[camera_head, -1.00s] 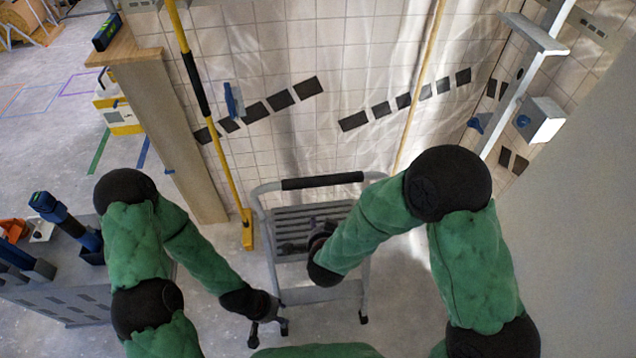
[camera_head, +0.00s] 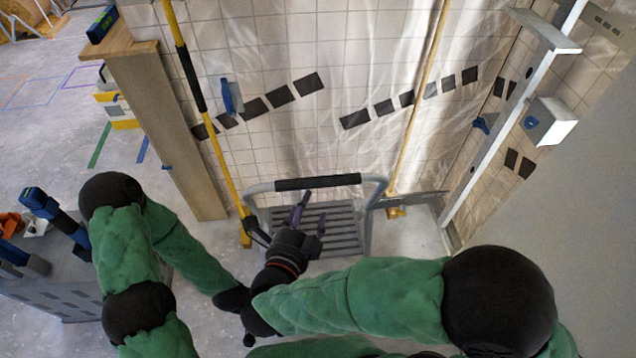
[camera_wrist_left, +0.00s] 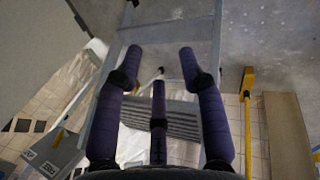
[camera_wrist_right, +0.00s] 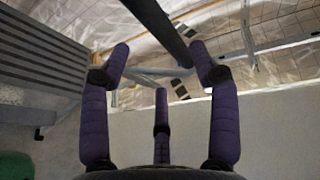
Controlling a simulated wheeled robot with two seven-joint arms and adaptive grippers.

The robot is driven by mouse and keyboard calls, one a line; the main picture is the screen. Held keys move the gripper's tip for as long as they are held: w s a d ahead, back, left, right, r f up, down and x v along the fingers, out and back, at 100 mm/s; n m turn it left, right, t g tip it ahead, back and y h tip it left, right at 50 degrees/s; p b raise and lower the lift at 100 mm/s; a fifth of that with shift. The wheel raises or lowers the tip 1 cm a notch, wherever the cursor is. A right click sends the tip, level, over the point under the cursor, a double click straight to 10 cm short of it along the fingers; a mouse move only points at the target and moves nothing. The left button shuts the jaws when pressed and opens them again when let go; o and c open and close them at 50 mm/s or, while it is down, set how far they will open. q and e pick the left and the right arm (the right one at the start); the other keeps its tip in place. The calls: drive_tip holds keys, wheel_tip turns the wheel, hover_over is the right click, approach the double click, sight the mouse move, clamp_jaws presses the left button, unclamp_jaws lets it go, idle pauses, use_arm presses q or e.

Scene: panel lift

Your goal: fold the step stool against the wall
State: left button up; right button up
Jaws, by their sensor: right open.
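The step stool has a grey tube frame with a black grip bar (camera_head: 317,182) on top and a grey slatted step (camera_head: 343,228) below, close to the tiled wall. It stands unfolded, as far as I can see. My right gripper (camera_head: 290,217) is open over the slats, below the bar. In the right wrist view the black bar (camera_wrist_right: 158,24) crosses just beyond its spread fingers, with the slats (camera_wrist_right: 38,62) at left. My left gripper is mostly hidden in the head view. In the left wrist view it (camera_wrist_left: 161,58) is open, with the slatted step (camera_wrist_left: 170,118) beyond its fingers.
Yellow poles (camera_head: 216,140) lean on the wall either side of the stool. A wooden post (camera_head: 165,140) stands left. A grey tool cart (camera_head: 60,290) is at lower left. A white wall box (camera_head: 550,122) and rail are at right. Some floor right of the stool is clear.

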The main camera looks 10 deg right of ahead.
sight(318, 184)
drive_tip(key=shift+b+x, duration=1.6)
drive_tip(key=shift+x, duration=3.1)
clamp_jaws()
